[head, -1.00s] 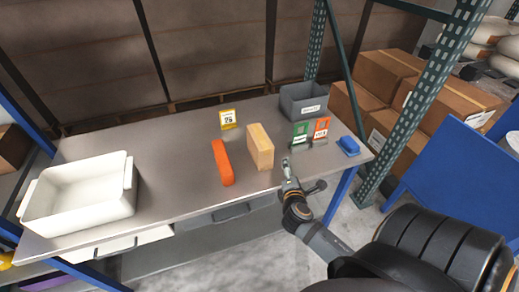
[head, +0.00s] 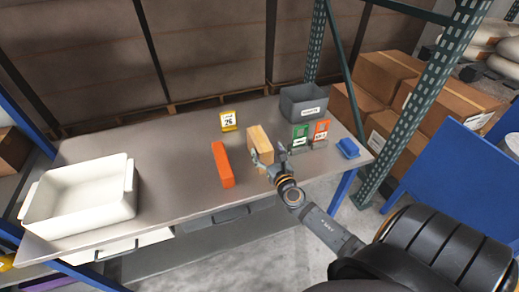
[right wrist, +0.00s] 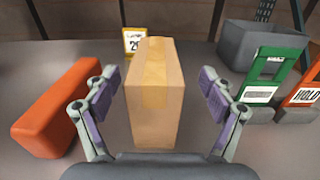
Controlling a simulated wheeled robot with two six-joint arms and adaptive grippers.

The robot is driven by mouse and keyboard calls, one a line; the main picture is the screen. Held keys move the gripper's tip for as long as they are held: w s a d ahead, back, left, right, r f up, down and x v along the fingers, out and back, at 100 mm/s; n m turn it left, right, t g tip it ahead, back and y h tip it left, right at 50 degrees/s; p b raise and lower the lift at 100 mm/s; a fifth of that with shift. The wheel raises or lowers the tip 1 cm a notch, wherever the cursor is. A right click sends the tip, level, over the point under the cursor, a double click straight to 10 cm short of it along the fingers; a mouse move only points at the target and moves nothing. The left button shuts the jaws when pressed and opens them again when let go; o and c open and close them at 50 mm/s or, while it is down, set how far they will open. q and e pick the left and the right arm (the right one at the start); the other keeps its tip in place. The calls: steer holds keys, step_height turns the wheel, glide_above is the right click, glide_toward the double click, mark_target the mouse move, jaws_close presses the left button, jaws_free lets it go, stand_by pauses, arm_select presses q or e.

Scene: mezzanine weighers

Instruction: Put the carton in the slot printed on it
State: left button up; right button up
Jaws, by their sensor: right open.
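The carton (head: 258,138) is a plain tan box standing upright on the grey table, with a paler tape strip over its top in the right wrist view (right wrist: 155,110). No print is readable on its visible faces. My right gripper (head: 268,160) is at the carton's near side. In the right wrist view its open fingers (right wrist: 158,80) stand left and right of the carton, with a gap on each side. A yellow sign reading 26 (head: 228,121), a green sign (head: 300,137) and an orange sign (head: 321,132), reading HOLD in the wrist view, stand on the table. My left gripper is not in view.
An orange block (head: 222,165) lies just left of the carton. A grey bin (head: 303,102) stands behind the green and orange signs. A blue item (head: 348,148) sits at the right edge. A white tote (head: 80,205) is at the left. The table between tote and orange block is clear.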

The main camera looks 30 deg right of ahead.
mark_target(261, 141)
steer(key=shift+w+r, duration=0.15)
steer(key=shift+w, duration=0.15)
steer(key=x, duration=0.4)
steer(key=shift+w+a+f+p, duration=0.15)
steer(key=shift+w+f+p, duration=0.05)
steer(key=shift+w+p, duration=0.15)
steer(key=shift+s+r, duration=0.1)
steer(key=shift+c, duration=0.5)
jaws_close()
